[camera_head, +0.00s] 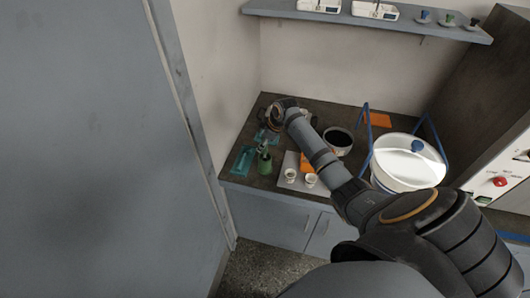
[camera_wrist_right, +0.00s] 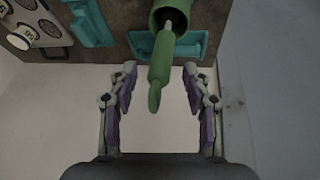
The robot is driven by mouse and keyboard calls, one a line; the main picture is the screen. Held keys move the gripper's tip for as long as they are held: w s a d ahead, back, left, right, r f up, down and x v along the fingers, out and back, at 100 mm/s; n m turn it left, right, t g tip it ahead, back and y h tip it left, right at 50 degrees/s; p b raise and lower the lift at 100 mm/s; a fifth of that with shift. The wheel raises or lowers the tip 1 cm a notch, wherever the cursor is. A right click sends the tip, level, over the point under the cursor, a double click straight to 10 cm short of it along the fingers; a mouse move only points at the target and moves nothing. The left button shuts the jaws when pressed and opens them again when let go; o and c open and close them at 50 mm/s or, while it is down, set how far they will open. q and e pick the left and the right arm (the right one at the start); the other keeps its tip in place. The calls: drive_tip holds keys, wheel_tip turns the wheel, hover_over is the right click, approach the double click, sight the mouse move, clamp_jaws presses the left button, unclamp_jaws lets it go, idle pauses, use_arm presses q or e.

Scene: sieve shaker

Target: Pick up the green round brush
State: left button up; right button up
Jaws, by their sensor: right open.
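The green round brush (camera_head: 264,150) stands in a green cup (camera_head: 264,165) at the left front of the dark counter. In the right wrist view, the green cup (camera_wrist_right: 160,18) is at the top and the brush's green handle (camera_wrist_right: 159,75) sticks out toward the camera. My right gripper (camera_wrist_right: 159,80) is open, with one finger on each side of the handle in the picture. No contact shows, and the depth between them is hard to judge. In the head view my right arm reaches over the counter and its gripper end (camera_head: 272,116) is small and dark. My left gripper is not seen.
Teal items (camera_head: 242,160) lie beside the cup. A light board with white cups (camera_head: 290,175), a dark pot (camera_head: 338,140) and a large white lidded vessel (camera_head: 408,165) in a blue frame stand to the right. A shelf (camera_head: 365,18) hangs above; a grey panel (camera_head: 90,150) fills the left.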

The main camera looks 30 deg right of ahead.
drive_tip(key=shift+w+f, duration=0.3)
drive_tip(key=shift+f, duration=0.35)
clamp_jaws()
drive_tip(key=shift+r, duration=0.1)
